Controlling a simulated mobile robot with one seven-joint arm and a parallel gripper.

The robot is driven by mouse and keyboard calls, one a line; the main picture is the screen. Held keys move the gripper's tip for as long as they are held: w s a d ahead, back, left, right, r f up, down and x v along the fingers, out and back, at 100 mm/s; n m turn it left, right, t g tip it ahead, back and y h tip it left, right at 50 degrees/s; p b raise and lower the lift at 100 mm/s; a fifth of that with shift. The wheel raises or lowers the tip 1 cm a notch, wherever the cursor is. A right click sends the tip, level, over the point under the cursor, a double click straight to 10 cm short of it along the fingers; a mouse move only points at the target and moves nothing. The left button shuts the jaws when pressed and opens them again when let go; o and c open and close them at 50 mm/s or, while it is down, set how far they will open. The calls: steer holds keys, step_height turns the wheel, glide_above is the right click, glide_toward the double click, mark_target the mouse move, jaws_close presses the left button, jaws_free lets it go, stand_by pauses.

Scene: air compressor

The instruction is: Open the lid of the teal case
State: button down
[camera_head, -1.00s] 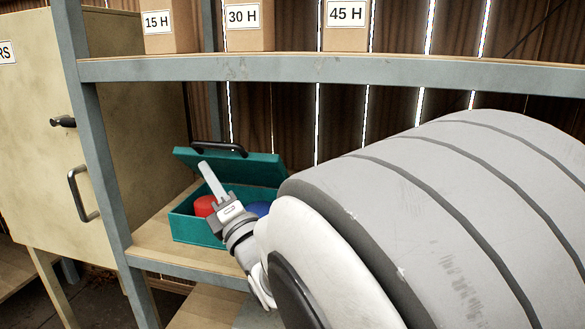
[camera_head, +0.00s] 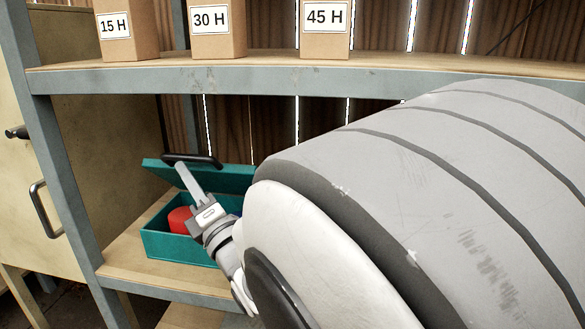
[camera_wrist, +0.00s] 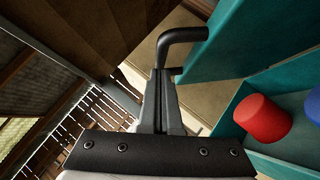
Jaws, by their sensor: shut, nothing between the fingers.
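The teal case (camera_head: 165,246) sits on the lower shelf with its lid (camera_head: 228,178) raised and tilted back. The lid also shows in the wrist view (camera_wrist: 232,42), with the black handle (camera_head: 192,160) on it. A red round object (camera_head: 180,220) lies inside the case; a blue object (camera_wrist: 313,104) shows beside it in the wrist view. My gripper (camera_head: 180,166) is shut and empty, its fingertips in front of the lid close to the handle. In the wrist view the fingers (camera_wrist: 161,75) are together just below the handle (camera_wrist: 183,36). I cannot tell whether they touch it.
The upper shelf (camera_head: 270,76) with boxes labelled 15 H (camera_head: 116,30), 30 H (camera_head: 210,22) and 45 H (camera_head: 324,18) is above the case. A grey post (camera_head: 52,150) stands left, beside a beige cabinet (camera_head: 20,190). My arm covers the right side.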

steer(key=shift+r, duration=0.1)
steer(key=shift+w+r+h+p, duration=0.3)
steer(key=shift+r+p, duration=0.25)
steer(key=shift+p, duration=0.1)
steer(key=w+r+m+h+p, duration=0.1)
steer(key=w+p, duration=0.1)
steer(key=w+r+m+h+p, duration=0.1)
steer(key=w+r+m+p, duration=0.1)
steer(key=w+r+m+g+h+p, duration=0.1)
steer(key=w+r+p, duration=0.1)
steer(key=p, duration=0.1)
steer(key=shift+w+d+r+m, duration=0.15)
steer(key=shift+w+d+m, duration=0.25)
steer(key=shift+w+r+m+g+h+p, duration=0.15)
steer(key=shift+w+m+g+h+p, duration=0.25)
steer(key=shift+w, duration=0.3)
steer(key=shift+s, duration=0.15)
